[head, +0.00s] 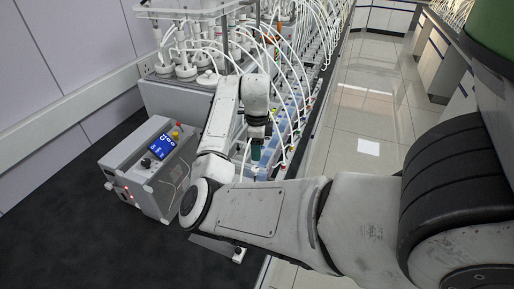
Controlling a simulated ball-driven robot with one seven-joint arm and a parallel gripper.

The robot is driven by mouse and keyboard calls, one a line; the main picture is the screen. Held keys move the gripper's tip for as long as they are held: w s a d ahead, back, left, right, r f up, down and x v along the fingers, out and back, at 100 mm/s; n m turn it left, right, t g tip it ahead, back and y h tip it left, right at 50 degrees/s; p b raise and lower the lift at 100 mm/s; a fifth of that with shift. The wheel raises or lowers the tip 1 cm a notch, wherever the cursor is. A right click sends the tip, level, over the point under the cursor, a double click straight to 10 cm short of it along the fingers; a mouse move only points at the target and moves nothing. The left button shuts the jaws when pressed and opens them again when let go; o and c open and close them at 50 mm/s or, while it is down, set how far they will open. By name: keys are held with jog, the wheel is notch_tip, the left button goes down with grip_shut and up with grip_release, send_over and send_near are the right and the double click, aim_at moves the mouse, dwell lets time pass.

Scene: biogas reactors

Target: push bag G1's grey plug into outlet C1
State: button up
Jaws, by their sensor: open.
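My gripper (256,152) points down at the front of the reactor bench, below my bent arm. Its jaws look small here, with green at the tips, and are open. I see no plug held in them. White tubes (294,92) arch down from the reactors to a row of small coloured fittings along the bench's right side. I cannot make out which fitting is outlet C1. Bag G1 and its grey plug cannot be told apart here; my arm hides part of the area around the gripper.
A grey control box (150,168) with a blue display stands left of my arm on a dark surface. White-capped reactor vessels (185,68) stand behind it. A tiled aisle (365,115) is clear on the right, with another bench (440,60) beyond it.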

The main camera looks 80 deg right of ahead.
notch_tip(320, 180, up, 11)
jog(key=shift+b, duration=0.45)
jog(key=shift+f, duration=0.15)
dwell(0.4)
